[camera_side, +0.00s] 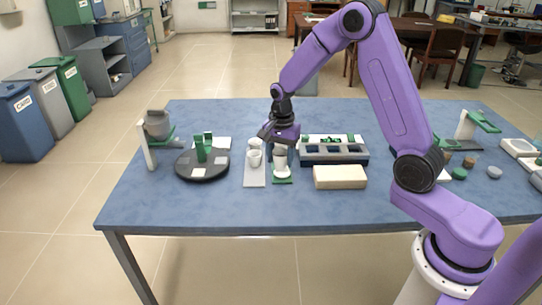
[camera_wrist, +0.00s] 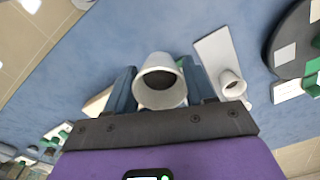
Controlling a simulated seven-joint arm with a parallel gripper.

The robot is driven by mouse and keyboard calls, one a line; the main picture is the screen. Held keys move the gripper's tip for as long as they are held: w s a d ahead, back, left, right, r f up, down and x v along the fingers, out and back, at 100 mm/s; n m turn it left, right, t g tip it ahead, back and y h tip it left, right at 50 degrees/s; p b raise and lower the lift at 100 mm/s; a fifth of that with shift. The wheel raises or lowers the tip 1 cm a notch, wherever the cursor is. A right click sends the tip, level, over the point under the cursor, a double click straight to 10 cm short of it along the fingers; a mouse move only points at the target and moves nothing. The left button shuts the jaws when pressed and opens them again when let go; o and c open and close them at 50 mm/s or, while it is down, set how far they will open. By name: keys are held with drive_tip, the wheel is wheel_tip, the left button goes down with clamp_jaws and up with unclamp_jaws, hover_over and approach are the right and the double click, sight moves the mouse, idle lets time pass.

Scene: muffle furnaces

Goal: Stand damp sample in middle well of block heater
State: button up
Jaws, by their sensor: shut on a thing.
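A pale grey-white cup (camera_wrist: 158,84) with a dark inside sits between the two blue fingers of my gripper (camera_wrist: 162,90) in the wrist view. In the side view my gripper (camera_side: 281,148) points down and is shut on this cup (camera_side: 280,160), upright. The cup is just above or on a small white stand with a green base (camera_side: 282,179); I cannot tell if they touch. The block heater (camera_side: 302,161), a pale-topped block with dark wells in a row and green tags behind, is just right of my gripper. Its middle well (camera_side: 333,150) looks empty.
A beige block (camera_side: 340,177) lies in front of the heater. The table front is clear.

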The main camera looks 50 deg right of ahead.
drive_tip(key=shift+s+r, duration=0.3)
drive_tip(key=shift+s, duration=0.3)
drive_tip(key=d+f+m, duration=0.2)
drive_tip(key=d+m, duration=0.4)
drive_tip(key=d, duration=2.3)
drive_tip(key=shift+w+f, duration=0.25)
drive_tip(key=shift+f, duration=1)
drive_tip(key=shift+w+f, duration=0.2)
drive_tip(key=shift+f, duration=1.05)
drive_tip(key=shift+a+f, duration=0.1)
drive_tip(key=shift+f, duration=0.9)
drive_tip(key=o, duration=1.1)
drive_tip(key=o, duration=0.3)
